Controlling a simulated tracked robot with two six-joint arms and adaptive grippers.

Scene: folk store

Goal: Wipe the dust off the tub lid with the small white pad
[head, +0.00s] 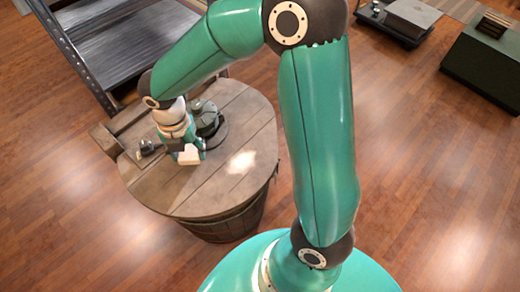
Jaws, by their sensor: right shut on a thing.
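The wooden tub lid (215,195) is a round plank top in the left half of the head view. A pale, whitish patch (241,162) lies on its right part and looks like dust. My right gripper (186,151) is over the left-middle of the lid, pointing down. It is shut on the small white pad (189,157), which is at or just above the planks, left of the pale patch. I cannot tell whether the pad touches the lid. My arm and gripper hide part of the lid's far left. My left gripper is not in view.
A dark rounded object (208,122) stands on the lid behind the gripper, and a small dark item (147,147) is at its left. A metal shelf rack (130,45) stands behind. Dark green box (487,62) at the far right. The lid's front is clear.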

